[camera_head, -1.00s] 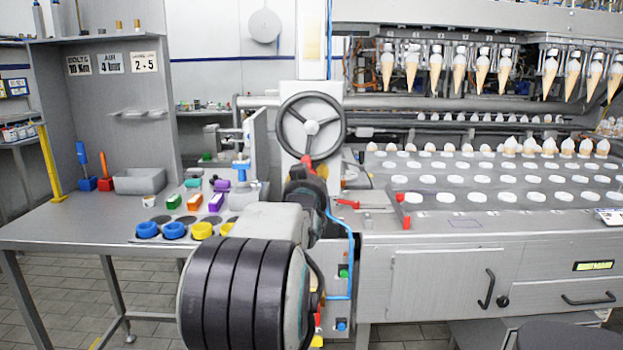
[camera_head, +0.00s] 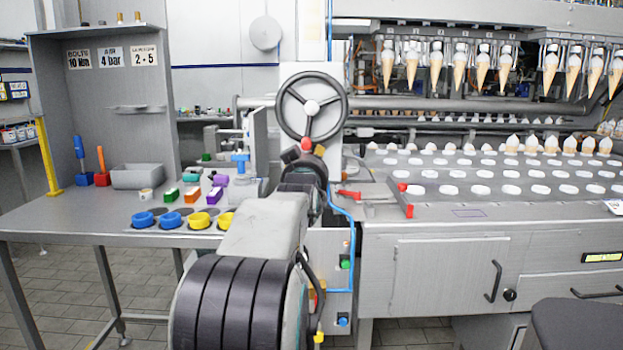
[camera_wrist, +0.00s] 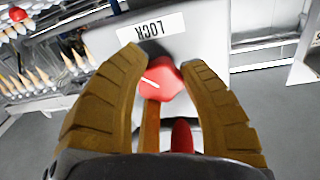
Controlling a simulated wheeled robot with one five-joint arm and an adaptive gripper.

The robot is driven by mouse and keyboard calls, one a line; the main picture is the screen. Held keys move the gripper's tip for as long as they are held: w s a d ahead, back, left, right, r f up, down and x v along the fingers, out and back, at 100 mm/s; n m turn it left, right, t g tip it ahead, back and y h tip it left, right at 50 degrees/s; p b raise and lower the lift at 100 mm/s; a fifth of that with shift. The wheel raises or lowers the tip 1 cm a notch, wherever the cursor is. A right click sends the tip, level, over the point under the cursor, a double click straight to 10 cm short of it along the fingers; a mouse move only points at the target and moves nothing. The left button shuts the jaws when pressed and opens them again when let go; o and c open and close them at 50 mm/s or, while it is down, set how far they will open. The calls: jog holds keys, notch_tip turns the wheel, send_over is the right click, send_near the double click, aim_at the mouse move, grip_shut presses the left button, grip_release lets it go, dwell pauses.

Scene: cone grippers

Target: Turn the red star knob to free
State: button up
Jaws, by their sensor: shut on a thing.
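The red star knob (camera_wrist: 160,80) sits between the two brown fingers of my gripper (camera_wrist: 162,60) in the wrist view. A white pointer line shows on its face. The fingertips are closed in on its two sides. A white label reading LOCK (camera_wrist: 151,27), upside down in this view, lies just beyond the knob. In the head view the knob (camera_head: 307,144) shows as a small red spot below the grey handwheel (camera_head: 311,107), with my gripper (camera_head: 306,155) at it. No label for free can be read.
A second red part (camera_wrist: 182,135) lies near the finger bases in the wrist view. A red-handled lever (camera_head: 348,194) is right of my arm. The workbench (camera_head: 80,228) with coloured parts is at left, the cone machine at right. A blue hose (camera_head: 352,240) runs beside my arm.

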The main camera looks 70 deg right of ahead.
jog(key=shift+r+n+b, duration=0.2)
jog(key=shift+n+b, duration=0.4)
jog(key=shift+b, duration=0.4)
jog(key=shift+r, duration=0.25)
jog(key=o, duration=1.2)
jog(key=shift+w, duration=0.1)
jog(key=shift+a, duration=0.1)
jog(key=shift+f+v, duration=0.25)
jog(key=shift+v, duration=1.65)
jog(key=shift+f+v, duration=0.2)
jog(key=shift+v, duration=1.7)
